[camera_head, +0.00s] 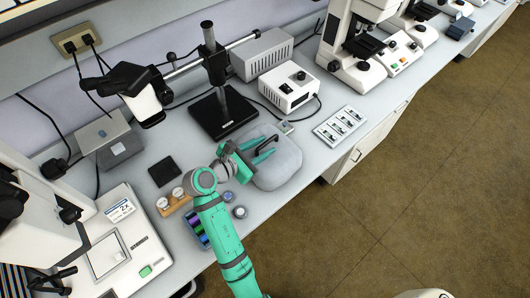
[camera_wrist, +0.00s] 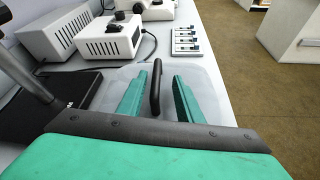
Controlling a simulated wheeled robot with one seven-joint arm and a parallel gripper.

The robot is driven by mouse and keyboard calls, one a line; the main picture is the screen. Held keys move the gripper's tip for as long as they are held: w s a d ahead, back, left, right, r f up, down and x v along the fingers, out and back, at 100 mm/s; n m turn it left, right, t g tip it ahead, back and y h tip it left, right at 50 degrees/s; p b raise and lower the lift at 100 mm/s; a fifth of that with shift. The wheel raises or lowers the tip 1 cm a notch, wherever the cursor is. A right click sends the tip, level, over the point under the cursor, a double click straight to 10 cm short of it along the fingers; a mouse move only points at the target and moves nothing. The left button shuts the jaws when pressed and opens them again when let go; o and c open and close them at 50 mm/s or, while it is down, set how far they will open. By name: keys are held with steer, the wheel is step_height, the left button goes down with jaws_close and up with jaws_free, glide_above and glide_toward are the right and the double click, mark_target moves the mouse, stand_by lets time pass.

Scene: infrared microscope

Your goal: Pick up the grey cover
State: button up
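The grey cover (camera_head: 278,172) is a light grey rounded block with a black arched handle (camera_head: 268,146) on top. It sits on the bench in front of the black stand base. My gripper (camera_head: 263,149) is open just above the cover. In the wrist view, the two green fingers (camera_wrist: 160,97) stand on either side of the black handle (camera_wrist: 156,88), with gaps visible on both sides. The cover (camera_wrist: 207,87) shows below and around the fingers, partly hidden by my gripper.
A black stand base (camera_head: 224,112) is behind the cover, with a white control box (camera_head: 289,90) beyond. A slide tray (camera_head: 340,125) lies to the right. Small jars (camera_head: 239,212) and a colored rack (camera_head: 196,228) lie left, near my arm. The bench front edge is close to the cover.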

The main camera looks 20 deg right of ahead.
steer(key=shift+w+d+f, duration=0.25)
steer(key=shift+w, duration=0.1)
steer(key=c, duration=0.8)
jaws_close()
steer(key=shift+s, duration=0.1)
stand_by(0.4)
